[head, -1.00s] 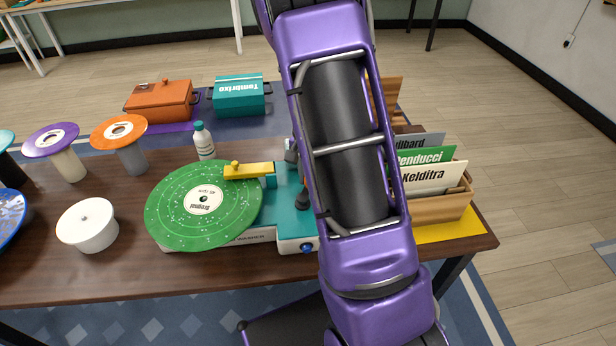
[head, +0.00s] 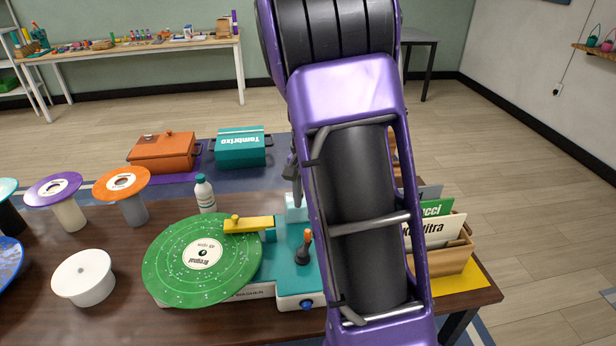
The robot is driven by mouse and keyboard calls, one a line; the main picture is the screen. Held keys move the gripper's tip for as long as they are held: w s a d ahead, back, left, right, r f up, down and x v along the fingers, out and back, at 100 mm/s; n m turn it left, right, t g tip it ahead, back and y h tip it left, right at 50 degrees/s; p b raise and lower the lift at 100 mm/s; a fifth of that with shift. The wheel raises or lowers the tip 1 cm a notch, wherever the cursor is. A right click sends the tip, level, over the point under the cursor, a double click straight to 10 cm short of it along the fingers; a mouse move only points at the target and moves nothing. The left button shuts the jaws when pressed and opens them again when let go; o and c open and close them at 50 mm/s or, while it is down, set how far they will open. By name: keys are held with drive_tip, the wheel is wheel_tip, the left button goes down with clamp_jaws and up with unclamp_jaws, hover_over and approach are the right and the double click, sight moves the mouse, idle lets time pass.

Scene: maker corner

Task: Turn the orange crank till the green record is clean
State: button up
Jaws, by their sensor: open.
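The green record (head: 180,270), speckled with white marks, lies on the teal and white record washer (head: 284,284). A yellow arm (head: 256,224) reaches over its far right edge. The orange crank (head: 307,236) stands upright from a black base on the washer's right side. My gripper (head: 297,200) shows only in part, behind and left of my purple arm. It is above and beyond the crank, apart from it, and open with nothing seen in it. My arm hides the rest of it.
A white bottle (head: 204,194) stands behind the record. A white round pot (head: 84,277) and disc-topped stands (head: 122,184) are to the left. Orange (head: 163,152) and teal (head: 240,147) boxes are behind. A wooden record crate (head: 452,259) stands right of my arm.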

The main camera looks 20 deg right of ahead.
wheel_tip(320, 180, up, 7)
idle(0.3)
idle(1.0)
